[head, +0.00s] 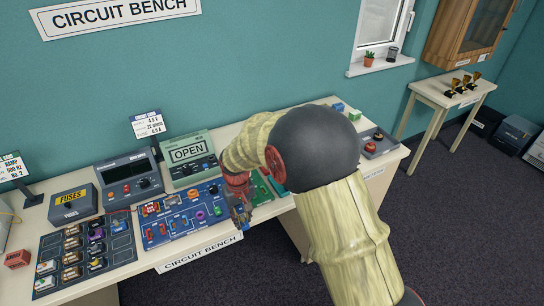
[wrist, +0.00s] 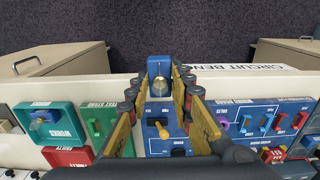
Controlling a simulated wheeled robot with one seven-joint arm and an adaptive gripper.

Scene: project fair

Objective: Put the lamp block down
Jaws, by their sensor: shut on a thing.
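My gripper (head: 241,212) is shut on the lamp block (wrist: 159,70), a small blue block with a silvery dome. In the wrist view the block sits between the two fingertips and appears against the bench's front edge and the dark floor. The gap below it cannot be judged. In the head view my gripper is at the right end of the blue circuit board (head: 183,222), and the block is small and partly hidden there. Part of the board, with a yellow-knobbed piece (wrist: 157,127), shows between my fingers in the wrist view.
A green test stand (wrist: 103,128), a teal works tray (wrist: 65,116) and a red faults tray (wrist: 68,157) lie beside the board. The dark parts tray (head: 112,259) holds several blocks. Meters (head: 128,180) and the OPEN display (head: 188,151) stand behind the board.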

